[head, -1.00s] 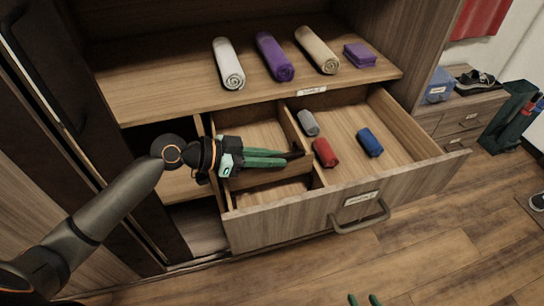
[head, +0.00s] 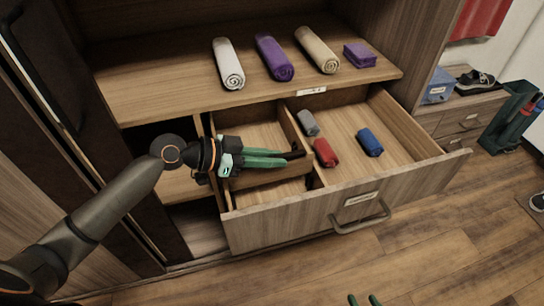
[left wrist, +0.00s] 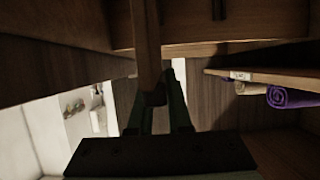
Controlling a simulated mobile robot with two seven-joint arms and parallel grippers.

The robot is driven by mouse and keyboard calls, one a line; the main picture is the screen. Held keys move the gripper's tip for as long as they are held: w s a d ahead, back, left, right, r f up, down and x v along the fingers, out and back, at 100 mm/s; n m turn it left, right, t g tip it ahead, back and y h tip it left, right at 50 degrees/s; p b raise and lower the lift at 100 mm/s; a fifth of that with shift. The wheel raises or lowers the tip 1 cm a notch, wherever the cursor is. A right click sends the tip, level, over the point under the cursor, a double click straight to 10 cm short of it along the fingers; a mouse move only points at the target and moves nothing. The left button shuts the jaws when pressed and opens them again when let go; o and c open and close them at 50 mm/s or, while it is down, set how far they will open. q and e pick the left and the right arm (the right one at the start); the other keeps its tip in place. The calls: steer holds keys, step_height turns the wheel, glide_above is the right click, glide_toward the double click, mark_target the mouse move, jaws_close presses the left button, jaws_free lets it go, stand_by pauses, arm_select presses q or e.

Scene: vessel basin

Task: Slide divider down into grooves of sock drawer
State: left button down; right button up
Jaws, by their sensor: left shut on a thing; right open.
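The drawer (head: 290,232) is pulled out below the shelf. A short wooden divider (head: 268,178) lies across its left compartment, just below my left gripper. My left gripper (head: 292,157) reaches in from the left, its fingers level and pointing right. It is shut on the divider; the left wrist view shows the wooden board (left wrist: 146,42) between the green fingers (left wrist: 160,108). The grooves are hidden, so I cannot tell whether the divider's ends sit in them. My right gripper (head: 365,300) is open and empty at the bottom edge, with only its fingertips showing.
A long partition (head: 293,132) splits the drawer. Grey (head: 308,122), red (head: 325,152) and blue (head: 369,142) rolled socks lie right of it. Rolled towels (head: 273,57) and a folded purple cloth (head: 359,55) sit on the shelf above. The floor in front is clear.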

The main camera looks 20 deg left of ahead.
mark_target(272, 181)
arm_select(q)
steer(key=shift+f+b, duration=0.35)
steer(key=shift+f, duration=0.05)
arm_select(e)
steer(key=shift+f, duration=0.25)
arm_select(q)
steer(key=shift+f+b, duration=0.7)
steer(key=shift+f, duration=0.05)
arm_select(e)
steer(key=shift+d+f, duration=0.15)
steer(key=shift+f, duration=0.2)
arm_select(q)
steer(key=shift+f, duration=0.1)
arm_select(e)
steer(key=shift+f, duration=0.1)
arm_select(q)
steer(key=shift+f+b, duration=0.75)
arm_select(e)
steer(key=shift+s+d+f, duration=0.15)
steer(key=shift+f, duration=0.25)
steer(key=shift+s+d+f, duration=0.1)
steer(key=shift+f, duration=0.25)
arm_select(q)
steer(key=shift+f, duration=0.3)
arm_select(e)
steer(key=shift+f, duration=0.2)
